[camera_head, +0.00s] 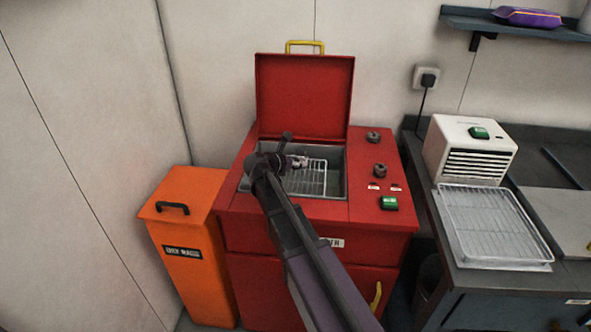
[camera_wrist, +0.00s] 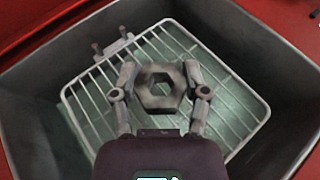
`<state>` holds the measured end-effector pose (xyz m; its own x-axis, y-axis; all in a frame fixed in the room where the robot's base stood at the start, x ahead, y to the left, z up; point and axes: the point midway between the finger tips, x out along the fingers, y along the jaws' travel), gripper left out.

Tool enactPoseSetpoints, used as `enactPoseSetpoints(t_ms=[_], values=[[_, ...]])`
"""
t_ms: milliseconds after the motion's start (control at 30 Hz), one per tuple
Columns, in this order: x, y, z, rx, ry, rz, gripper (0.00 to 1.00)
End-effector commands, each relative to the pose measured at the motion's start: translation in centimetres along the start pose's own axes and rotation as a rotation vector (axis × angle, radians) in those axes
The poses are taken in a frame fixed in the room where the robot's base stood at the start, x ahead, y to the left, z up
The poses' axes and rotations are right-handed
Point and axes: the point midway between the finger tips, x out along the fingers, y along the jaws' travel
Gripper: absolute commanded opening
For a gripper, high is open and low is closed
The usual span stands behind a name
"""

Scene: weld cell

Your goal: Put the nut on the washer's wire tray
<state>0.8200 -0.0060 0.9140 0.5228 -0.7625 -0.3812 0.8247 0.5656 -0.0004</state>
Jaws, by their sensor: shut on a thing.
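The nut (camera_wrist: 145,91), a grey hexagonal ring, sits between the two fingers of my gripper (camera_wrist: 160,88) in the wrist view. The fingers are shut on its sides. The white wire tray (camera_wrist: 92,112) lies below it inside the grey basin of the red washer; I cannot tell whether the nut touches the wires. In the head view my gripper (camera_head: 299,162) reaches into the open washer (camera_head: 235,212), over the left part of the tray (camera_head: 318,180). The nut is too small to make out there.
The washer's red lid (camera_head: 305,97) stands open against the wall. Knobs and a green switch (camera_head: 388,203) are right of the basin. An orange bin (camera_head: 190,235) stands to the left. A bench at right holds a white heater-like unit (camera_head: 468,150) and a wire rack (camera_head: 490,222).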

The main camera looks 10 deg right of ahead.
Motion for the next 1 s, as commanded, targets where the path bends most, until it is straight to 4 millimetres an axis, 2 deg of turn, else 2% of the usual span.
enactPoseSetpoints(t_ms=[33,400,1000], values=[[0.5,0.7,0.1,0.0,0.0,0.0,0.01],[1.6,0.5,-2.9,0.0,0.0,-0.001,0.01],[1.9,0.4,-3.4,0.0,0.0,-0.001,0.01]])
